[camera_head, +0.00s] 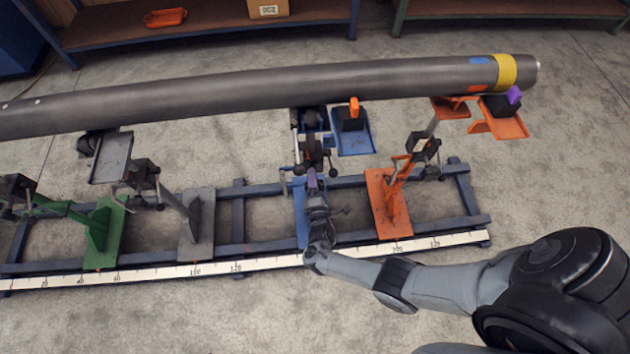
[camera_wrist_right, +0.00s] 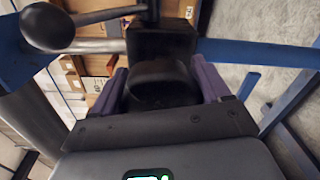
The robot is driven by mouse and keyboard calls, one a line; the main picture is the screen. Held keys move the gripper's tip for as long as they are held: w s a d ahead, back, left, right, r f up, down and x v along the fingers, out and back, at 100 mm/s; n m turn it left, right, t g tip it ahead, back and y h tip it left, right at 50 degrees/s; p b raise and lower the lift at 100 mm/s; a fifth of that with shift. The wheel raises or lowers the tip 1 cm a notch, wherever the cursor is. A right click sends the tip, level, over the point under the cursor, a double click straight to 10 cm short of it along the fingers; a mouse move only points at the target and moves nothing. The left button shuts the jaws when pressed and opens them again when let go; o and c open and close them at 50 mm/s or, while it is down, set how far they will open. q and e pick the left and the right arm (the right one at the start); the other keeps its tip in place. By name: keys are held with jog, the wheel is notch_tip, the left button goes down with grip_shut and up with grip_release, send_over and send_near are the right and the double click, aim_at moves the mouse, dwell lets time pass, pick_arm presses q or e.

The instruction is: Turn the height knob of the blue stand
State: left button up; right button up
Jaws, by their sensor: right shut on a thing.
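The blue stand (camera_head: 301,214) stands on the rail frame, under the long grey pipe (camera_head: 250,90). Its blue tray (camera_head: 353,139) shows just in front of the pipe. My right gripper (camera_head: 313,178) is at the front of the stand's post. In the right wrist view its two purple fingers (camera_wrist_right: 165,85) are shut on a round black knob (camera_wrist_right: 158,78), one finger on each side. The knob sits in front of a dark block on the post. In the head view the gripper hides most of the knob. My left gripper is not in view.
A black ball-ended lever (camera_wrist_right: 48,27) sticks out close to the right gripper. An orange stand (camera_head: 388,203) is to the right; grey (camera_head: 197,222) and green (camera_head: 104,232) stands are to the left. A white ruler strip (camera_head: 215,268) runs along the frame's front.

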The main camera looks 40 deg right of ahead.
jog(key=o, duration=1)
jog(key=shift+s, duration=0.1)
jog(key=p+v, duration=0.2)
jog(key=v, duration=0.8)
jog(key=shift+s+a, duration=0.25)
